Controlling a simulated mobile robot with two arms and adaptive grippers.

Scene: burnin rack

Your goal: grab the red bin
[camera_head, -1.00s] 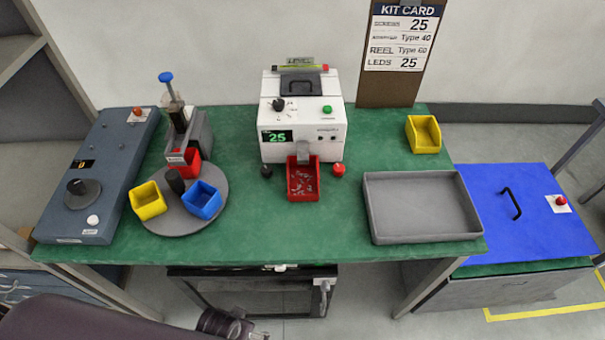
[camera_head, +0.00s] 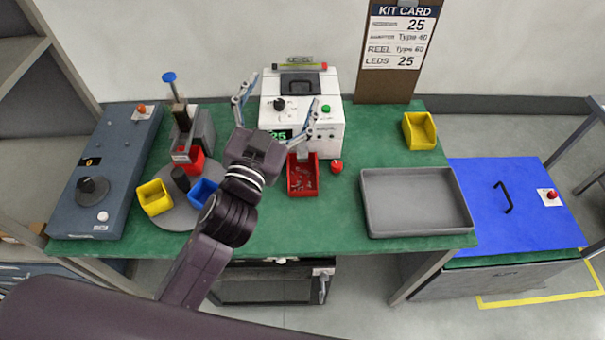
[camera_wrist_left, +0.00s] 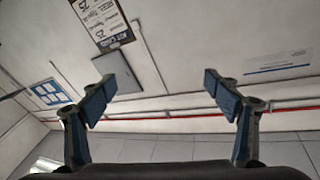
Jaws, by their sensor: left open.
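A red bin (camera_head: 303,180) with small pieces in it sits on the green bench, below the spout of the white counting machine (camera_head: 312,128). Another red bin (camera_head: 194,163) sits on the grey turntable (camera_head: 176,217), under the press-like device. My left gripper (camera_head: 278,98) is raised over the bench with fingers spread and empty. In the head view it overlaps the front of the white machine, up and left of the red bin with pieces. In the left wrist view the open fingers (camera_wrist_left: 168,92) face the wall and neither red bin shows. My right gripper is not in view.
A yellow bin (camera_head: 153,197) and a blue bin (camera_head: 202,191), partly hidden by my arm, sit on the turntable. A grey tray (camera_head: 416,233) and another yellow bin (camera_head: 420,131) are at the right.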

